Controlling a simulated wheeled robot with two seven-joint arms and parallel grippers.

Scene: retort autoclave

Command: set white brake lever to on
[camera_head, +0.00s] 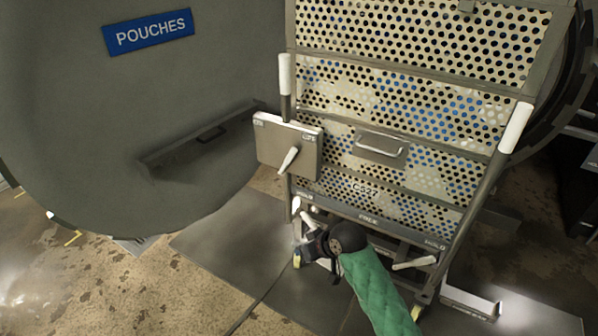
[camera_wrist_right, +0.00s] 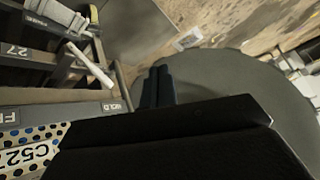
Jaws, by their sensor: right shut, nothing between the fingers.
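A rack cart (camera_head: 365,205) with a perforated front stands right of the round door. A white lever (camera_head: 416,263) sticks out low at its right side, under a label bar. Another short white handle (camera_head: 296,207) shows low at the left, close to my right gripper. My right gripper (camera_head: 302,246) is shut and empty at the cart's lower left, partly hidden by its own wrist. In the right wrist view its shut fingertips (camera_wrist_right: 158,84) are right of a white lever (camera_wrist_right: 90,65) and apart from it. My left gripper is out of view.
A box with a pale lever (camera_head: 288,158) hangs on the cart's left post. The large grey door (camera_head: 130,120) with a blue POUCHES sign fills the left. White-gripped posts (camera_head: 515,128) flank the cart. Floor at the lower left is open.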

